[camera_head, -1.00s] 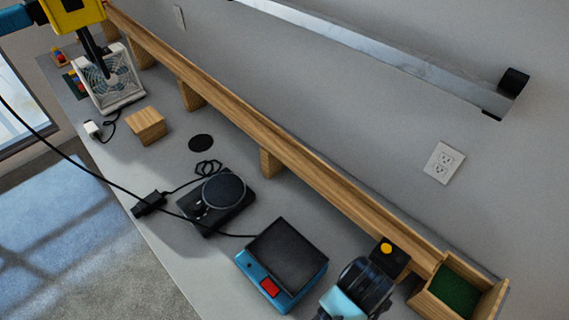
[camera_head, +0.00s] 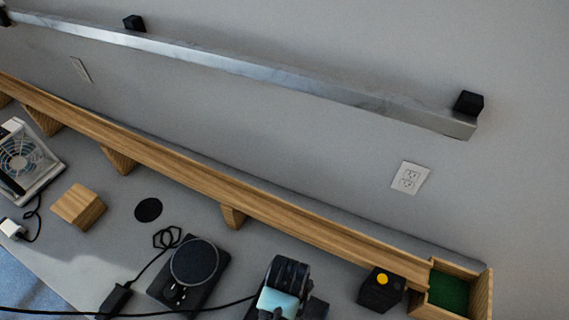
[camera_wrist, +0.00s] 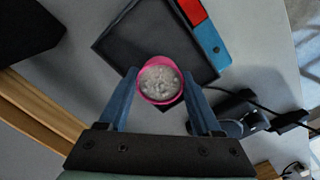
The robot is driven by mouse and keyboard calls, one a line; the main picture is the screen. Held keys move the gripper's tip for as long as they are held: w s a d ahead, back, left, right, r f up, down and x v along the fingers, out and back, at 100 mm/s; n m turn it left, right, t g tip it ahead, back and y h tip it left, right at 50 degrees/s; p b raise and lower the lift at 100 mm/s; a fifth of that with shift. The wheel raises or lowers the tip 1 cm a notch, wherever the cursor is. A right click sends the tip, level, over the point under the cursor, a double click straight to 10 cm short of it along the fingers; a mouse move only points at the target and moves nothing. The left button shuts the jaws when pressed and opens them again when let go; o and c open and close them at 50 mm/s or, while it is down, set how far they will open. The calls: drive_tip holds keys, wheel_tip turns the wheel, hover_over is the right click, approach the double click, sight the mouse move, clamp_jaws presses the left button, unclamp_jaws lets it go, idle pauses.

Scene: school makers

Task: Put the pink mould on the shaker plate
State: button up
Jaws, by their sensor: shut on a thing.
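The pink mould (camera_wrist: 157,60) is a small round cup with grey speckled contents, seen from above in the wrist view. My gripper (camera_wrist: 160,76) is shut on it, one blue finger on each side. Below it is a blue box with a dark square top plate (camera_wrist: 120,44) and red switch, which fits the shaker plate. The mould overlaps the plate's near edge in this view; I cannot tell the height or whether they touch. In the head view my wrist (camera_head: 280,297) is at the bottom middle, and the mould and blue box do not show.
A black device with a round top (camera_head: 194,262) and cable stands left of my wrist. A black box with a yellow button (camera_head: 381,291) and a green-lined wooden bin (camera_head: 481,294) are right. A wooden rail (camera_head: 170,174) runs behind. A wooden block (camera_head: 79,206) sits left.

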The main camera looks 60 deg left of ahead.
drive_tip(key=shift+a+f, duration=0.1)
drive_tip(key=shift+f, duration=2.1)
drive_tip(key=shift+f, duration=0.15)
drive_tip(key=o, duration=1.4)
